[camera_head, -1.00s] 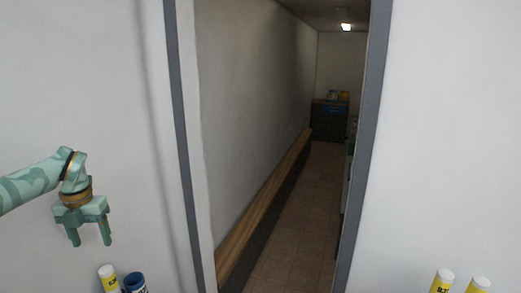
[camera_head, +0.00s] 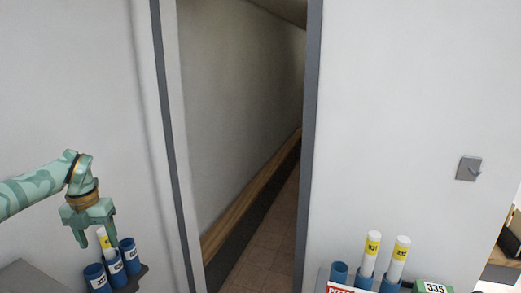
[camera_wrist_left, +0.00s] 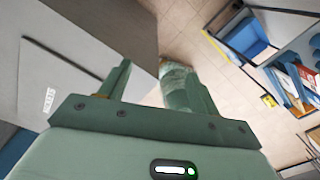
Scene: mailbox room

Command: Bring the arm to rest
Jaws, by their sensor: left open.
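My left gripper (camera_head: 97,233) is open at the lower left of the head view, with its fingers pointing down. It appears in front of or above a group of blue tubes (camera_head: 113,268), one of which holds a white tube with a yellow label (camera_head: 104,240). I cannot tell whether it touches them. In the left wrist view the two fingers (camera_wrist_left: 160,88) are spread apart with nothing held between them. A patterned green part of my own shows behind them. My right gripper is in neither view.
A doorway with a grey frame (camera_head: 312,120) opens onto a corridor with a wooden ledge (camera_head: 250,200). At the lower right are blue holders (camera_head: 339,272) and yellow-labelled tubes (camera_head: 372,252), beside a green box marked 335 (camera_head: 433,287). A grey switch plate (camera_head: 468,168) is on the wall.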

